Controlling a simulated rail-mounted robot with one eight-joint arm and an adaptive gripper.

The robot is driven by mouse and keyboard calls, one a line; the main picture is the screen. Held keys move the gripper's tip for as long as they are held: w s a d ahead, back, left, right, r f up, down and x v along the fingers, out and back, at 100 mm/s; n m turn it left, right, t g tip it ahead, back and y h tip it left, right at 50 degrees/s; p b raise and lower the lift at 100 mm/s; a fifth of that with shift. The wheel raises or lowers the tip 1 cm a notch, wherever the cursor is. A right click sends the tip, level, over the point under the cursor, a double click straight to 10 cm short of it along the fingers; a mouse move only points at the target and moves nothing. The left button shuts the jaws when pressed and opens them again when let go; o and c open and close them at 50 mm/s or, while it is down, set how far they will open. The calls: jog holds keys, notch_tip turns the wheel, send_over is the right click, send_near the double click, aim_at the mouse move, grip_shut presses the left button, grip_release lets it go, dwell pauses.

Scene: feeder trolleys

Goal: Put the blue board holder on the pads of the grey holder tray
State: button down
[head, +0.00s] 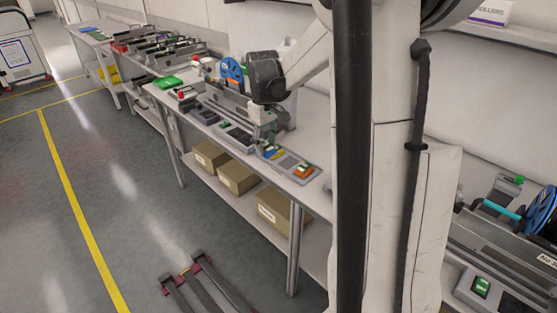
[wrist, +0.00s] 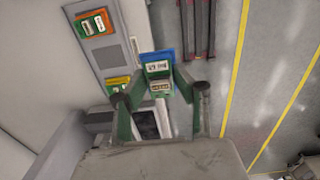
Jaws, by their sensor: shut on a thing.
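The blue board holder (wrist: 157,58) carries a green board with white labels and sits between the fingers of my gripper (wrist: 160,88). My gripper is shut on it. The grey holder tray (wrist: 104,58) lies on the table, left of the held holder in the wrist view. An orange holder with a green board (wrist: 95,23) sits at the tray's far end. A yellow holder with a green board (wrist: 117,82) sits at its near end. A bare grey area shows between them.
The table (head: 326,150) has dark devices (head: 235,136) in a row left of the tray. Cardboard boxes (head: 237,179) stand on the shelf below. A blue reel (head: 232,70) stands behind. Open floor with yellow lines (head: 75,200) lies in front of the table.

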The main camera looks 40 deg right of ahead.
send_over(289, 163)
notch_tip(289, 163, down, 7)
jog(key=shift+r, duration=0.1)
jog(key=shift+f, duration=2.05)
jog(key=shift+f, duration=0.1)
jog(key=c, duration=1.4)
grip_release()
jog(key=shift+o, duration=0.2)
